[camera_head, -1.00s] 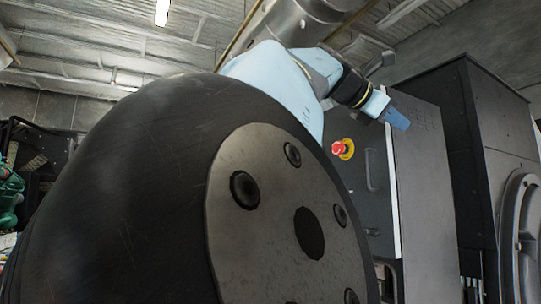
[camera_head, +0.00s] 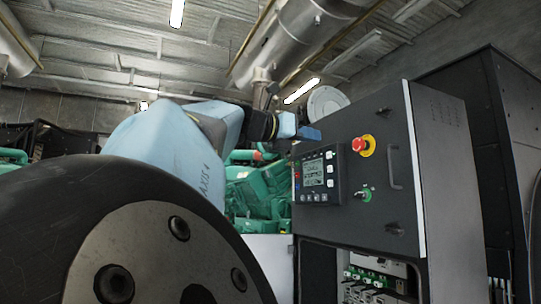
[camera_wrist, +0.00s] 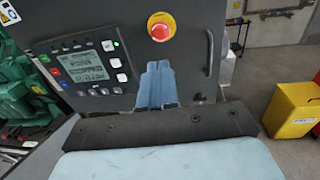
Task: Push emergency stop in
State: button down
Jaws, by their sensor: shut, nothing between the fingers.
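The emergency stop (camera_head: 361,145) is a red mushroom button on a yellow ring, high on the front of a dark control cabinet. In the wrist view the emergency stop (camera_wrist: 159,27) sits just above my fingertips in the picture. My gripper (camera_head: 311,133) is blue and shut, to the left of the button in the head view, with a gap between. In the wrist view my gripper (camera_wrist: 158,68) points up toward the panel, its fingers together and empty. Nothing hides the button. I cannot tell the exact distance from fingertips to panel.
A display panel (camera_head: 319,176) with keys is left of the button, a green-ringed key switch (camera_head: 364,194) below it. A door handle (camera_head: 390,166) stands out to the right. The cabinet's lower bay is open. A yellow bin (camera_wrist: 291,110) stands at right in the wrist view.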

aim_at(355, 145)
jog(key=x, duration=1.3)
jog(key=shift+d, duration=0.15)
jog(key=shift+w, duration=0.1)
